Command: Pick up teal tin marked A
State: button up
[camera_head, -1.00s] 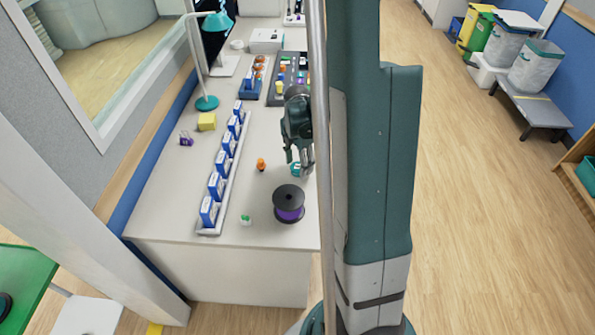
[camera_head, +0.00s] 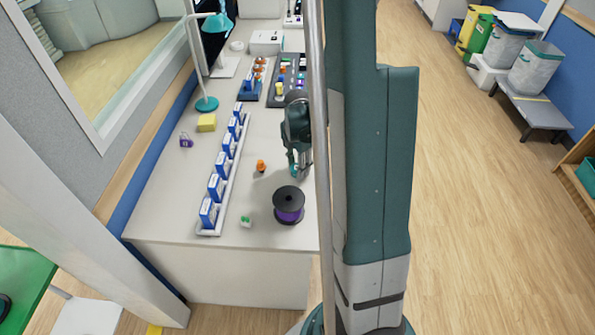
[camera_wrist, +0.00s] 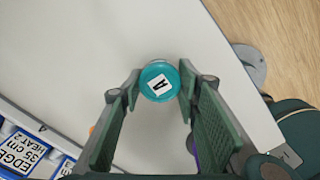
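The teal tin marked A (camera_wrist: 160,81) is round, with a white label on its lid. In the wrist view it lies between the tips of my gripper (camera_wrist: 160,84), one finger on each side, with hardly any gap showing. My gripper's fingers are apart, and I see no clear grip on the tin. In the head view my gripper (camera_head: 298,168) is low over the white table, and a little of the teal tin shows at its fingertips. The tin's sides and base are mostly hidden.
A black spool with purple winding (camera_head: 289,204) stands close in front of my gripper. A small orange item (camera_head: 261,166) is to its left, and a green-and-white item (camera_head: 246,221) lies nearer the front. A rack of blue boxes (camera_head: 221,177) runs along the left. The table's right edge is close.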

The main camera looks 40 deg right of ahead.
jog(key=shift+r, duration=0.15)
notch_tip(320, 180, up, 10)
jog(key=p, duration=0.2)
dwell(0.7)
dwell(0.6)
